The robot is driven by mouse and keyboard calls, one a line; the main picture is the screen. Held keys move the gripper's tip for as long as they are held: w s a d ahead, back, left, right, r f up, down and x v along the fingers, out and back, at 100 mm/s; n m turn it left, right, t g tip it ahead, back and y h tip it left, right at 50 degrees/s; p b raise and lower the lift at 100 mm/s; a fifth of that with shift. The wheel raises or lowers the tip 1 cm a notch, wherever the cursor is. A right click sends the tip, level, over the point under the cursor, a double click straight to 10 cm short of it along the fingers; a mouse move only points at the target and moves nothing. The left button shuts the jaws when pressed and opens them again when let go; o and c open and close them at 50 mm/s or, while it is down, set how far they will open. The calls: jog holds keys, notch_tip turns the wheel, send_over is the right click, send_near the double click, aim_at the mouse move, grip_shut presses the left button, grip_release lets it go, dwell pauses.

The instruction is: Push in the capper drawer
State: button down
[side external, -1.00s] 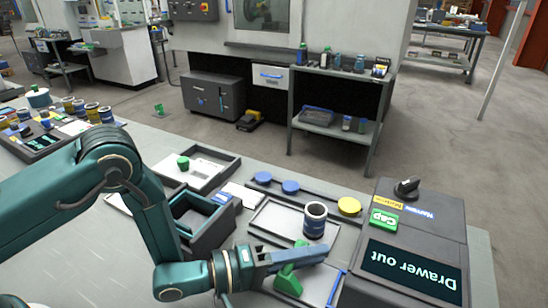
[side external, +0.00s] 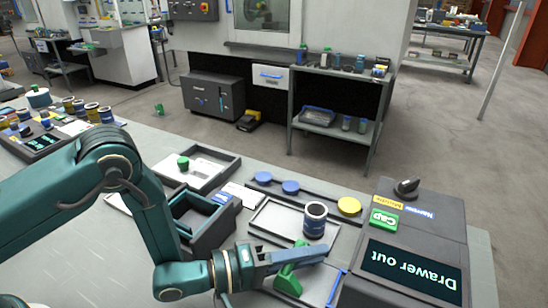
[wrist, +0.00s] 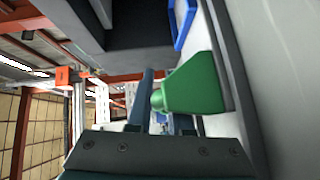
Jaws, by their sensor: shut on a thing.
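The capper (side external: 420,235) is a dark grey box at the right of the side view, and its screen (side external: 411,272) reads "Drawer out". A shallow grey-rimmed tray (side external: 262,222) extends beside it, with a dark jar with a pale band (side external: 314,219) upright at its far side. A blue bar (side external: 337,287) lies near the capper's side; a blue handle (wrist: 183,25) also shows in the wrist view. My gripper (side external: 300,257) is low beside the tray, shut on a green piece (side external: 289,280), which shows in the wrist view (wrist: 195,88). The fingers hide part of the tray.
A yellow disc (side external: 349,206) and blue discs (side external: 290,187) lie in a row behind the tray. An open dark green-lined box (side external: 200,222) stands left of my gripper. A black knob (side external: 406,187) and a green Cap button (side external: 383,218) sit on the capper.

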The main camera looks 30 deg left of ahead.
aim_at(306, 290)
dwell(0.4)
jog(key=shift+d, duration=2.45)
jog(key=c, duration=0.8)
grip_release()
jog(key=shift+c, duration=0.2)
jog(key=shift+s+a, duration=0.1)
jog(key=shift+a, duration=0.05)
jog(key=shift+v, duration=2.45)
